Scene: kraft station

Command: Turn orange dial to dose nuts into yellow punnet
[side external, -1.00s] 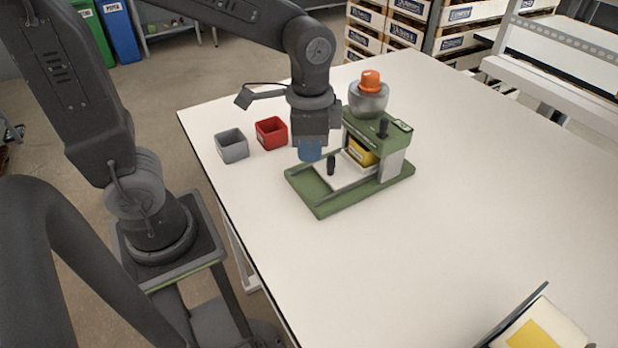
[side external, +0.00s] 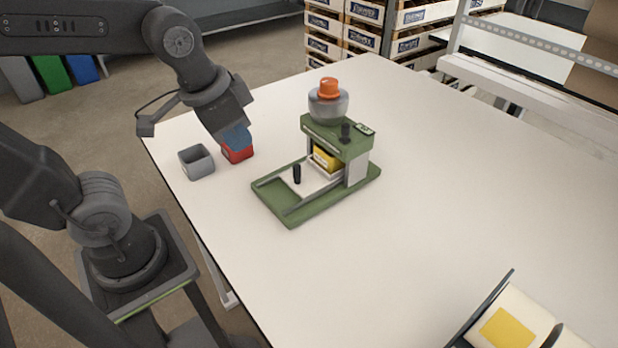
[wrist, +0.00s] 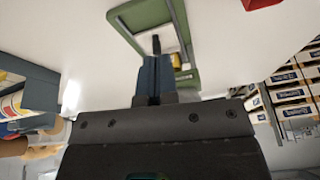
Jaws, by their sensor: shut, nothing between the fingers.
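The green dosing machine (side external: 350,184) stands on the white table. Its orange dial (side external: 328,86) sits on top of a clear round hopper (side external: 328,105). The yellow punnet (side external: 325,158) is inside the machine, under the green top and partly hidden by it. A black upright handle (side external: 297,173) stands on the sliding tray in front. My gripper (side external: 237,138), with blue fingers, is shut and empty, left of the machine and in front of the red punnet in the picture. The wrist view shows the shut blue fingers (wrist: 154,75) and part of the green frame (wrist: 145,14).
A grey punnet (side external: 196,163) and a red punnet (side external: 238,153) stand left of the machine. A dark-framed holder with a yellow-labelled white item (side external: 508,328) is at the lower right. Crates (side external: 357,38) stand behind.

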